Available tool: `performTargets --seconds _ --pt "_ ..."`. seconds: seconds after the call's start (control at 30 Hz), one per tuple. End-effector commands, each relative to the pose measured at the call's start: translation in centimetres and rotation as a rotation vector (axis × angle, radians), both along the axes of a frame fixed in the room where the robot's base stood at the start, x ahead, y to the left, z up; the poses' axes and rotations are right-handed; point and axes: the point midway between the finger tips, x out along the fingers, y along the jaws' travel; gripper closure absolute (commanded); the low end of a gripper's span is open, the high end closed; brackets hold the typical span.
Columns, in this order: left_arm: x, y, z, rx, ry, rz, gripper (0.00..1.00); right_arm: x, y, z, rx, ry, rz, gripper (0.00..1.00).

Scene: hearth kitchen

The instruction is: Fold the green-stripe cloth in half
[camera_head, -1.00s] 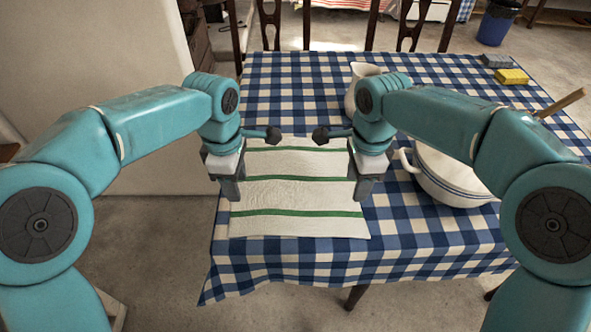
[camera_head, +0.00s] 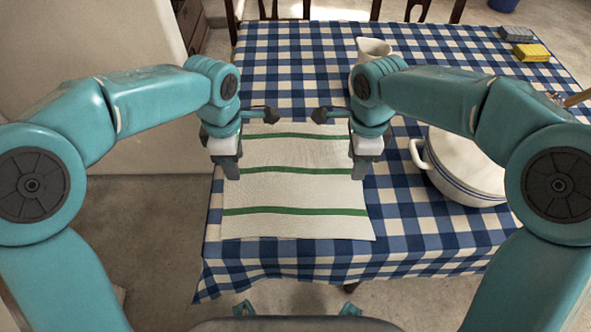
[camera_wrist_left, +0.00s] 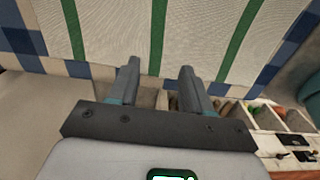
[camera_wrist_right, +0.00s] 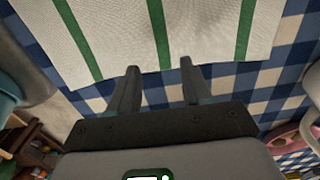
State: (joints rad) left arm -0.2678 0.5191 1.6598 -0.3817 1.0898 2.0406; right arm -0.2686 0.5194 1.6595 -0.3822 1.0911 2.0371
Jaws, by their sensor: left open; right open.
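The green-stripe cloth (camera_head: 290,190) lies flat and unfolded on the checked tablecloth near the table's front edge. It is white with green stripes running across. My left gripper (camera_head: 230,168) is open at the cloth's left edge, and in the left wrist view its fingers (camera_wrist_left: 158,82) point toward that edge. My right gripper (camera_head: 358,168) is open at the cloth's right edge; its fingers (camera_wrist_right: 158,82) point toward the cloth in the right wrist view. Both grippers are empty. I cannot tell if the fingertips touch the cloth. The arms hide parts of its far side edges.
A white pot (camera_head: 466,165) with a blue band stands right of my right gripper. A white jug (camera_head: 373,49) stands behind my right arm. A yellow sponge (camera_head: 531,52) and a grey block (camera_head: 516,33) lie at the back right. The table's front strip is clear.

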Motion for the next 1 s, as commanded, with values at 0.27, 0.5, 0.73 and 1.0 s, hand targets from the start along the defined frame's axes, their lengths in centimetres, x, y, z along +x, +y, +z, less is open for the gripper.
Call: performTargets --seconds 0.27,0.5,0.73,1.0 --pt "0.1 0.0 -2.2 0.0 0.0 0.001 0.51 0.1 0.0 -2.2 0.001 0.0 -0.001 0.51" --pt "0.3 0.0 -2.3 0.0 -0.001 0.001 0.51 0.3 0.0 -2.3 0.0 0.0 0.0 0.51" --pt "0.4 0.0 -2.7 -0.001 -0.001 0.001 0.62 0.4 0.0 -2.7 0.001 0.0 0.0 0.62" --pt "0.4 0.0 -2.7 0.0 0.0 0.001 1.0 0.4 0.0 -2.8 0.0 0.001 0.001 1.0"
